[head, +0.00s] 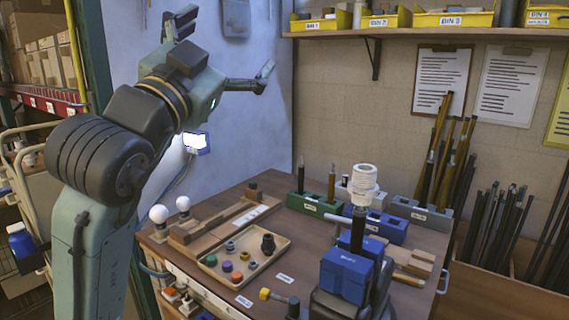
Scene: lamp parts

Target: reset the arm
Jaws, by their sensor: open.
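My gripper (224,48) is raised at the upper left, above and behind the workbench (237,200). Its two fingers are spread wide, one pointing up and one reaching right, with nothing between them. It touches nothing that I can see. My arm rises along the left side and bends over at the elbow. On the bench, a white ribbed lamp part (364,185) sits on top of a dark upright post (357,228) at a blue vise (345,275). Two white bulbs (158,214) stand at the bench's left end.
A shallow wooden tray (213,273) holds several small coloured parts. Green (313,204) and blue (384,227) blocks stand at the back. Yellow bins (453,19) line the wall shelf. Dark rods (492,232) stand at the right. Shelving is close on the left.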

